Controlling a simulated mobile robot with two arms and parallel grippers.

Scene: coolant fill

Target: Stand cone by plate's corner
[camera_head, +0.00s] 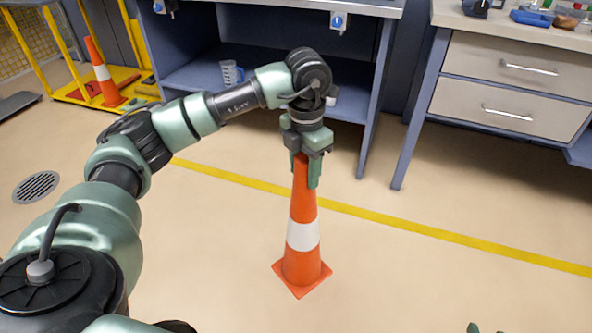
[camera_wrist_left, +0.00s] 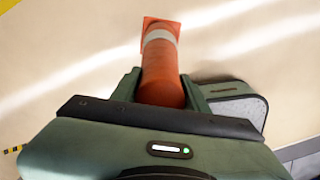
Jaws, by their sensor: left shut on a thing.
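An orange cone (camera_head: 302,262) with a white band is upright in front of the bench, on the near side of the yellow floor line. Whether its square base touches the floor or hangs just above it, I cannot tell. My left gripper (camera_head: 306,172) is shut on the cone's top from above. In the left wrist view the cone (camera_wrist_left: 162,72) runs away from between the fingers. At the bottom edge of the head view, small green tips look like my right gripper (camera_head: 486,329); the rest is cut off. A flat dark grey plate (camera_head: 16,104) lies on the floor at the far left.
A second cone (camera_head: 104,77) stands on a yellow cart (camera_head: 75,92) at the upper left. A floor drain (camera_head: 36,187) is at left. A blue bench (camera_head: 270,60) and a drawer unit (camera_head: 510,85) line the back. The floor around the held cone is clear.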

